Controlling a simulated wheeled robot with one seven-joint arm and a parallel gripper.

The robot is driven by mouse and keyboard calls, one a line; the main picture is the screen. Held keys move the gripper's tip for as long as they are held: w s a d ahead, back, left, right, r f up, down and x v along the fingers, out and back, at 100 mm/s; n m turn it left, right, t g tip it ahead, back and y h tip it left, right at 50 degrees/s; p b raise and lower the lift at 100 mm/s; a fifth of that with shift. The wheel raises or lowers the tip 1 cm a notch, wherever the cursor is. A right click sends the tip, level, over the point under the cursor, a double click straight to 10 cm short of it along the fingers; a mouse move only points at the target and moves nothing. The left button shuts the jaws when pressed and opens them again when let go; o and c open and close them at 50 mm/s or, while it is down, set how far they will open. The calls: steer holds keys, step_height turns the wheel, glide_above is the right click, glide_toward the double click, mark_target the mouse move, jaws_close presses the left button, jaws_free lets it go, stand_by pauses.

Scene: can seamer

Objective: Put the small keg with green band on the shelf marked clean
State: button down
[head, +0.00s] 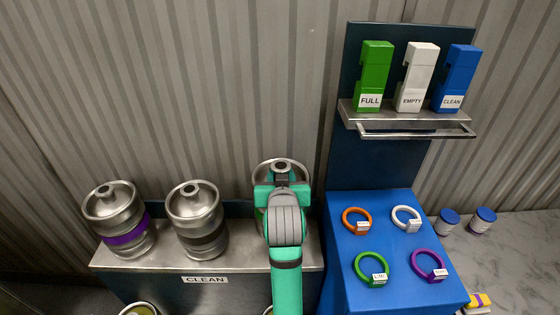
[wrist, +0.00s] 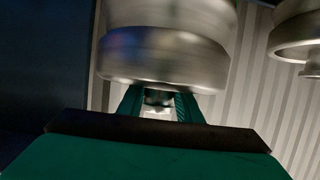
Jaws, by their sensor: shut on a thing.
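My gripper (head: 281,180) is shut on a silver keg (head: 272,165), which shows at the right end of the shelf marked CLEAN (head: 245,258). I cannot tell whether the keg touches the shelf. A purple-banded keg (head: 125,238) and a dark-grey-banded keg (head: 203,240) stand upright on the shelf to the left.
A blue table (head: 400,260) right of the shelf bears orange, white, green and purple rings. Above it, a metal rack (head: 400,118) holds FULL, EMPTY and CLEAN blocks. Partly cut-off round tops (head: 140,310) show below the shelf. Another keg (wrist: 298,38) shows in the wrist view.

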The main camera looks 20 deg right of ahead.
step_height(320, 180, down, 8)
stand_by(0.6)
steer(key=c, duration=1.3)
jaws_free()
steer(key=shift+f, duration=0.2)
steer(key=shift+o, duration=0.2)
steer(key=shift+r, duration=0.1)
